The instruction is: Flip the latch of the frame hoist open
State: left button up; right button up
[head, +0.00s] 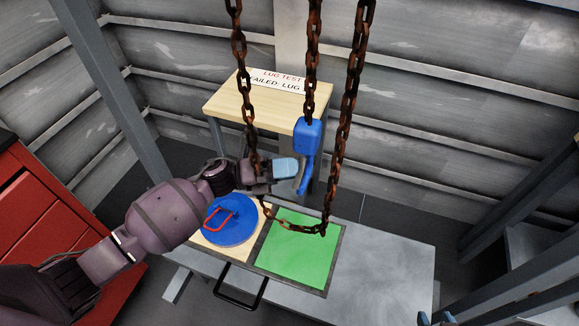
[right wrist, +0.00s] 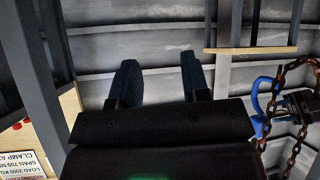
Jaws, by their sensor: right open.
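The hoist has a blue block (head: 307,136) hanging on a rusty chain (head: 312,60), with a curved blue hook or lever (head: 304,180) below it. I cannot make out a separate latch. My left gripper (head: 285,168) has its pale blue fingers just left of the blue lever; a gap or contact is unclear. Its jaws are seen side-on, so their opening is unclear. The blue lever also shows in the right wrist view (right wrist: 258,100). My right gripper (right wrist: 160,80) is open and empty there, well away from the hoist. Its blue fingertips show at the head view's lower right corner (head: 437,318).
A grey bench (head: 385,255) holds a green square (head: 300,248) and a blue disc (head: 235,225) with a red handle. Chain loops (head: 352,100) hang around my left gripper. A wooden stand (head: 225,100) with a sign is behind. A red cabinet (head: 50,235) stands left.

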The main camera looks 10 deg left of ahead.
pick_arm(q)
jog(key=b+v, duration=0.1)
jog(key=v, duration=0.9)
jog(key=shift+a, duration=0.4)
jog(key=shift+f, duration=0.15)
